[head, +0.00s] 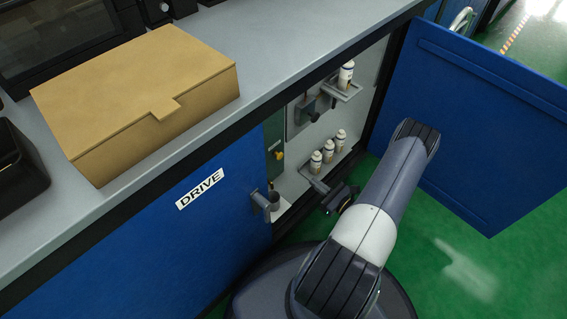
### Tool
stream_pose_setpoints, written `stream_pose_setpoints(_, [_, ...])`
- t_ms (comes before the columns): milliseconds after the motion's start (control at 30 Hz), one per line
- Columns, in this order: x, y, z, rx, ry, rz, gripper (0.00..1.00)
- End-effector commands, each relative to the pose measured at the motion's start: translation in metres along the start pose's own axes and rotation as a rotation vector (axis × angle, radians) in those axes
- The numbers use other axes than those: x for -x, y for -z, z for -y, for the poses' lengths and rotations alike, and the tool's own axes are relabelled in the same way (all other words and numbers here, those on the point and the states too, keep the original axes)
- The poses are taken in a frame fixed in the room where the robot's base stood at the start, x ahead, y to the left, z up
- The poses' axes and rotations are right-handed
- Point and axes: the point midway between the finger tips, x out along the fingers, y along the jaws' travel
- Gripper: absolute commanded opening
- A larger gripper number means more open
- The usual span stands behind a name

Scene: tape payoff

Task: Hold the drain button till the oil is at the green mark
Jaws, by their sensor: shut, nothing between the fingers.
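The open bay of the blue cabinet shows below the bench top. A narrow dark green panel (275,140) with a small yellow part (279,155) stands at the bay's left edge. I cannot tell whether the yellow part is the drain button. No oil level or green mark can be made out. My gripper (327,206) is the small dark end of my arm at the bay's mouth, low and to the right of the yellow part, apart from it. It is shut and empty; its fingertips are small and hard to make out.
Several white bottles (328,151) stand on a low bracket (315,183) inside; another (346,75) stands higher. A dark fitting (306,110) is on the back wall. A grey handle (266,200) juts from the DRIVE door (170,235). The open blue door (475,125) bounds the right.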

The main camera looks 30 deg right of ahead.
Motion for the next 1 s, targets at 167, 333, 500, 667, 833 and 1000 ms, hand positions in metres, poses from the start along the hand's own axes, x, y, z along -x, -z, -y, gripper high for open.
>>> stream_pose_setpoints(167, [-0.002,0.0,-0.001,0.0,-0.002,-0.001,0.0])
stream_pose_setpoints(333, [-0.016,0.001,-0.001,0.001,-0.006,-0.001,0.0])
stream_pose_setpoints(500, [-0.042,0.002,-0.001,0.001,-0.007,-0.001,0.0])
stream_pose_setpoints(667, [-0.069,0.002,-0.002,0.001,-0.008,-0.001,0.0])
stream_pose_setpoints(833, [-0.099,0.002,-0.002,0.002,-0.007,-0.001,0.0])
stream_pose_setpoints(1000, [-0.123,0.002,-0.002,0.002,-0.005,0.001,0.0])
